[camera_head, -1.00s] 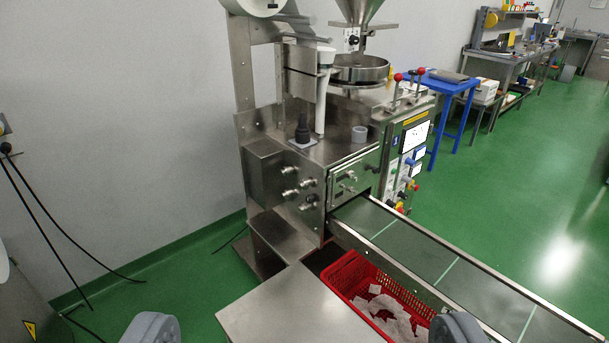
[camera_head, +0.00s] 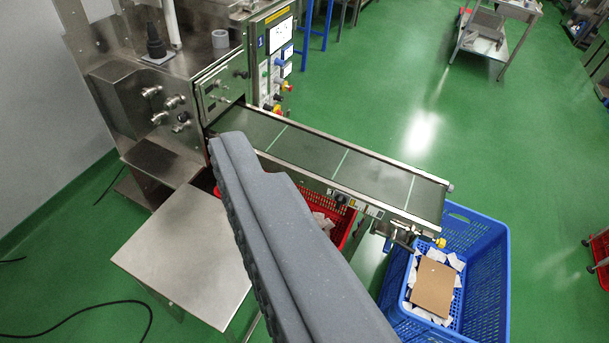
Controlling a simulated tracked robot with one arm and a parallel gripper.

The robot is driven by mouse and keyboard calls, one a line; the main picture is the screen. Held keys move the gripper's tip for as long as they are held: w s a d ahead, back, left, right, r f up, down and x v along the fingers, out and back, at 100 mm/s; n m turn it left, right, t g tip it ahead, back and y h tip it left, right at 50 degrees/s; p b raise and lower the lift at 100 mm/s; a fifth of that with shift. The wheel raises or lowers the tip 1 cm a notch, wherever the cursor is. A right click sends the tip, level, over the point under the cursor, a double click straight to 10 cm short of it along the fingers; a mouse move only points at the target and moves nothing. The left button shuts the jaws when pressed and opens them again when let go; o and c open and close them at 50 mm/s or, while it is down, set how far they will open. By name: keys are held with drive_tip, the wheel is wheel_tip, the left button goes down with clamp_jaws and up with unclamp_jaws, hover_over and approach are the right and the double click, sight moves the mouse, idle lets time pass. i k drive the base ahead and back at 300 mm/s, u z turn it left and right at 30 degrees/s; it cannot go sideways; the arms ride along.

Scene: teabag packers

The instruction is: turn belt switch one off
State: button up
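A small control strip with switches and labels (camera_head: 342,197) sits on the near side of the conveyor belt (camera_head: 345,170). It is too small to tell which switch is belt switch one or how it is set. My gripper (camera_head: 232,150) shows as a large grey ridged finger shape rising from the bottom centre. Its tip overlaps the belt's left end in the picture, left of the strip. I see no contact with the strip. Whether this is one finger or both together is unclear, and nothing is seen held.
The packing machine (camera_head: 140,105) stands at left, with a button panel (camera_head: 278,75). A steel table (camera_head: 185,265) is in front. A red crate (camera_head: 348,228) sits under the belt; a blue crate (camera_head: 490,265) with packets stands at its right end.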

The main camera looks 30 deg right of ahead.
sight(341, 199)
drive_tip(key=i, duration=0.55)
drive_tip(key=z, duration=1.05)
